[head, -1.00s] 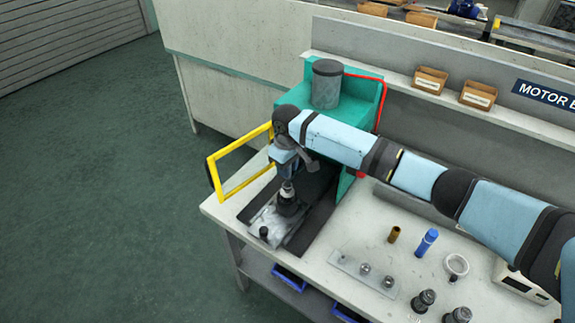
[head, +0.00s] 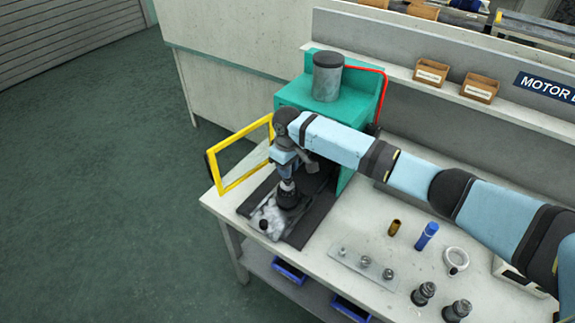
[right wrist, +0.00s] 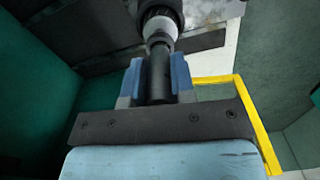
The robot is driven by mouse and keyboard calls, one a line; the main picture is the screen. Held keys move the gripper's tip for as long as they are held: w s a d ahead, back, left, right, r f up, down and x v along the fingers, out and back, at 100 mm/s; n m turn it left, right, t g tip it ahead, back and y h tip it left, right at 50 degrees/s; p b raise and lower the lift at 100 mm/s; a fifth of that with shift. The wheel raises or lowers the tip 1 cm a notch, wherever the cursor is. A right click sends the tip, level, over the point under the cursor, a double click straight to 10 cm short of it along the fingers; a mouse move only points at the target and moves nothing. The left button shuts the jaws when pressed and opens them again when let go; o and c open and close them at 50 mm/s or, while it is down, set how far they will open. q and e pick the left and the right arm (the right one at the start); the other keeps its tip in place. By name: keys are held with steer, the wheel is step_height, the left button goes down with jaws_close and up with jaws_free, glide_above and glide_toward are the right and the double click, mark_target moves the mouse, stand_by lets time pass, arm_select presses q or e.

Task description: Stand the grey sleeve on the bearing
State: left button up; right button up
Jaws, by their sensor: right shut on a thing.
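My right gripper (head: 285,168) points down over the fixture under the green press. In the right wrist view the gripper (right wrist: 158,72) is shut on a dark grey cylinder, which looks like the grey sleeve (right wrist: 157,88). The sleeve's far end lines up with a pale ring-shaped part (right wrist: 158,27) on a black stepped part (right wrist: 160,8). I cannot tell if they touch, or whether the pale part is the bearing. In the head view the black part (head: 288,200) stands upright below the gripper. My left gripper is not in view.
The green press (head: 293,92) stands behind, with a yellow frame guard (head: 228,183) at its left. To the right on the bench are a metal plate with studs (head: 362,262), a brown cylinder (head: 394,228), a blue cylinder (head: 426,236), a white ring (head: 456,258) and dark stepped parts (head: 423,294).

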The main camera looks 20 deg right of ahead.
steer(key=shift+f, duration=0.25)
steer(key=o, duration=1)
steer(key=shift+o, duration=0.2)
